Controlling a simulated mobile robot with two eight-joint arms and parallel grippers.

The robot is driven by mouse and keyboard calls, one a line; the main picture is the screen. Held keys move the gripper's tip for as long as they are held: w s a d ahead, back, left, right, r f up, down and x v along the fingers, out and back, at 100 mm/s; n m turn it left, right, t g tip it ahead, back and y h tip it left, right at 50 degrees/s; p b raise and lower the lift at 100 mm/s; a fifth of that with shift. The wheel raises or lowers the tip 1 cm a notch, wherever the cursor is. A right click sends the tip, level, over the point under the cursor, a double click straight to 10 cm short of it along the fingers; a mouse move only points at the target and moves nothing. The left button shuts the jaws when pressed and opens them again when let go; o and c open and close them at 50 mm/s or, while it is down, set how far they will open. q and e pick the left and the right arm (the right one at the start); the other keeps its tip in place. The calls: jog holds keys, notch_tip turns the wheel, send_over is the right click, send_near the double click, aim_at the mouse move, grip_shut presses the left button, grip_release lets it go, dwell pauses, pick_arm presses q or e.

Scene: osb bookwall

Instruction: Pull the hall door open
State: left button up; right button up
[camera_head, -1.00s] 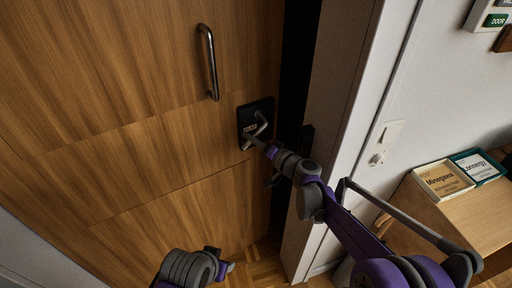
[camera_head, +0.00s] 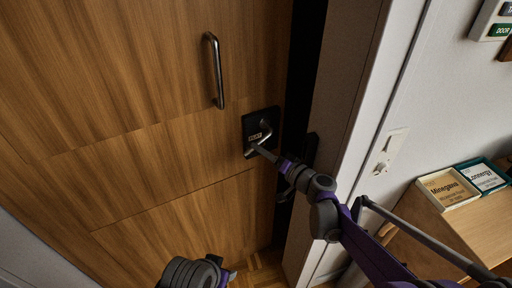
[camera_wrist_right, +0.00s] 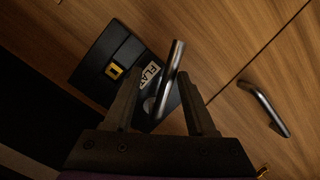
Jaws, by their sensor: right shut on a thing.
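The hall door (camera_head: 130,130) is a wood-panelled leaf filling the left of the head view. A dark gap runs between its right edge and the frame. Its metal lever handle (camera_head: 264,136) stands on a black lock plate (camera_head: 261,115) with a "FLAT" label. My right gripper (camera_head: 254,150) is at the lever. In the right wrist view, the gripper (camera_wrist_right: 164,105) has one finger on each side of the lever (camera_wrist_right: 170,80), shut on it. My left gripper (camera_head: 228,275) is low in the head view, away from the door hardware; its fingers are unclear.
A vertical pull bar (camera_head: 215,70) is fixed on the door above the lever. The door frame (camera_head: 345,110) and white wall stand right of the gap. A wooden cabinet (camera_head: 465,228) with two books (camera_head: 448,188) stands at right, near my right arm.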

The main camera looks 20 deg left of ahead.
jog(key=v, duration=0.7)
jog(key=shift+d, duration=0.15)
jog(key=shift+c, duration=0.3)
